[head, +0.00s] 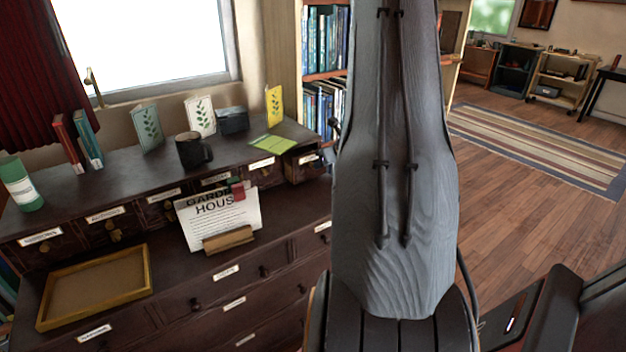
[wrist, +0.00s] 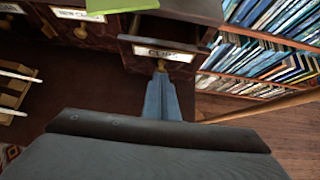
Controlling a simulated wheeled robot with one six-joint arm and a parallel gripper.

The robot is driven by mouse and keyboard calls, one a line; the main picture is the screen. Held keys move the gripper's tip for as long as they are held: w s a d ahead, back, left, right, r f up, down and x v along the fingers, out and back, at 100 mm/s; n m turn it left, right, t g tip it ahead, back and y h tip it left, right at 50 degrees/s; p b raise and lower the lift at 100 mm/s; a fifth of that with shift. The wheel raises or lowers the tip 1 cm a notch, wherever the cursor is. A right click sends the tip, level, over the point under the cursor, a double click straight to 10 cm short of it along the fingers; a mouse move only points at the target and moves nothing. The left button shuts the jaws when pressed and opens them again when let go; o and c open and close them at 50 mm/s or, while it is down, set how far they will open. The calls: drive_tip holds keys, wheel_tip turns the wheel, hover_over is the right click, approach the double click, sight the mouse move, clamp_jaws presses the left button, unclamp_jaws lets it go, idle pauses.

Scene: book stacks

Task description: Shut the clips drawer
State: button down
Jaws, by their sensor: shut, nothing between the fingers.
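The clips drawer (wrist: 160,50) shows in the wrist view with a white "CLIPS" label and a brass knob. It is the rightmost small drawer of the upper row and also shows in the head view (head: 307,158). Its front stands out from the cabinet, with a dark gap behind it, so it is partly open. My gripper (wrist: 161,80) is shut and empty, its fingertips right at the knob below the label. I cannot tell whether they touch it. My arm hides the gripper in the head view.
The dark cabinet (head: 275,210) holds a green leaflet (head: 271,144), a black mug (head: 193,151) and standing cards on top. A sign on a wooden stand (head: 229,239) and a wooden tray (head: 95,287) sit on the lower ledge. A bookshelf (wrist: 262,60) is close on the right.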

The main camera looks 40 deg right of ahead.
drive_tip(key=w, duration=0.3)
drive_tip(key=w+d, duration=0.1)
drive_tip(key=w, duration=0.2)
drive_tip(key=shift+w+d, duration=0.1)
drive_tip(key=shift+d, duration=0.05)
drive_tip(key=shift+w, duration=0.1)
drive_tip(key=shift+r, duration=0.1)
drive_tip(key=shift+s+a+b, duration=0.25)
drive_tip(key=shift+s+b, duration=0.1)
drive_tip(key=shift+b, duration=0.1)
drive_tip(key=s+b, duration=0.1)
drive_tip(key=s, duration=0.3)
approach(310, 157)
drive_tip(key=s, duration=0.4)
drive_tip(key=shift+b, duration=0.3)
